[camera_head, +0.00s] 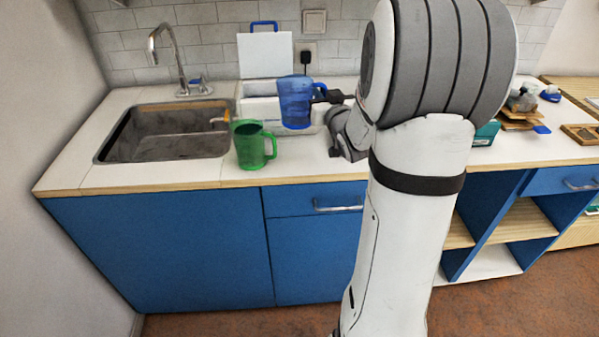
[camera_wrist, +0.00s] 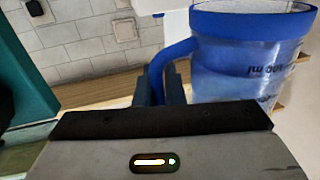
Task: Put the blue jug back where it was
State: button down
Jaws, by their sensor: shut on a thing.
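The blue jug (camera_head: 295,104) is see-through, with a blue rim and handle, and is about upright in front of a white box. My gripper (camera_head: 328,95) comes from the right and is shut on its handle. In the wrist view the jug (camera_wrist: 250,62) fills the upper right, with dark volume marks on its wall. There the fingers of my gripper (camera_wrist: 168,90) sit around the handle. I cannot tell whether the jug's base touches anything. A green jug (camera_head: 250,147) stands on the counter to the lower left of the blue jug.
The sink (camera_head: 165,135) and tap (camera_head: 172,58) are on the left. The counter front (camera_head: 310,172) is clear. My arm hides the counter's middle; a teal box (camera_head: 486,133) and small items lie to the right.

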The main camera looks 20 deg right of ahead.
jog(key=f, duration=0.7)
jog(key=f+b, duration=0.1)
jog(key=f, duration=0.2)
jog(key=shift+s+d+f, duration=0.2)
jog(key=shift+s+d, duration=0.2)
jog(key=shift+f, duration=0.1)
jog(key=shift+f+b, duration=0.15)
jog(key=shift+b, duration=0.15)
jog(key=c, duration=1.5)
grip_release()
